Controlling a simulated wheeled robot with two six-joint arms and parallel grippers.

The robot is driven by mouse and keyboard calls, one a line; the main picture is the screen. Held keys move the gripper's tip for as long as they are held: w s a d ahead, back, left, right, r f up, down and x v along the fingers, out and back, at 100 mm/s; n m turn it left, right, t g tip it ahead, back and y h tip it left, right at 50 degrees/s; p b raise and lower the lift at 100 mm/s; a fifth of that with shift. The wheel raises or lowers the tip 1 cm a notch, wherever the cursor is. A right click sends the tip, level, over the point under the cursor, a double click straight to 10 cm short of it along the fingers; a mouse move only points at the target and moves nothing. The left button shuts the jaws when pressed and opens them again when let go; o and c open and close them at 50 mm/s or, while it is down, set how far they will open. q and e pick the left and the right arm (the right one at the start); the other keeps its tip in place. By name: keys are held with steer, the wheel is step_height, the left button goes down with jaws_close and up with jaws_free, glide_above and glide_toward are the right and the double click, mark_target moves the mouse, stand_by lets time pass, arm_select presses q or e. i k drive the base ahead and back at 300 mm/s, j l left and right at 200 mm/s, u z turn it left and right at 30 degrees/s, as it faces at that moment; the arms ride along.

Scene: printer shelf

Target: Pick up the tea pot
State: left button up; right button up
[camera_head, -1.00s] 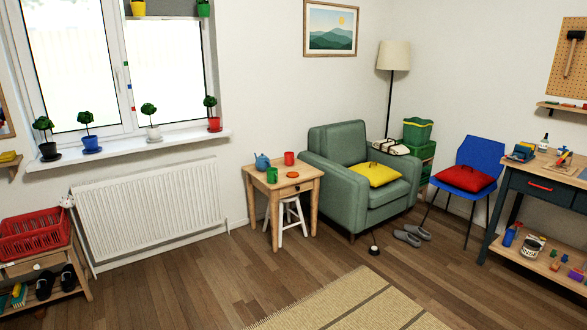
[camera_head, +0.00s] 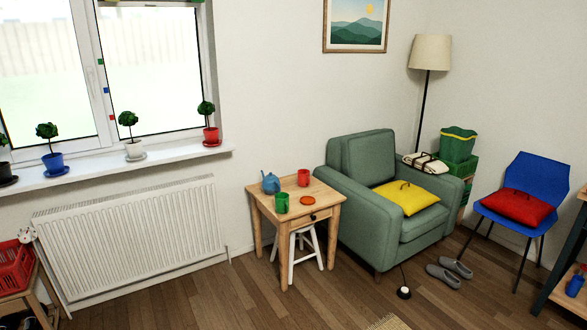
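The blue tea pot (camera_head: 271,183) stands upright on the small wooden side table (camera_head: 293,209), near its back left corner. A green mug (camera_head: 282,203) stands in front of it and a red mug (camera_head: 303,178) to its right. An orange-red round piece (camera_head: 307,201) lies flat on the table top. Neither of my grippers shows in the view.
A white stool (camera_head: 298,250) stands under the table. The green armchair (camera_head: 375,205) is close on the table's right, and the radiator (camera_head: 130,238) is on the wall to its left. A black floor object (camera_head: 404,292) and grey slippers (camera_head: 447,277) lie at right. The wooden floor (camera_head: 240,300) in front is clear.

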mark_target(270, 185)
steer(key=i, duration=1.95)
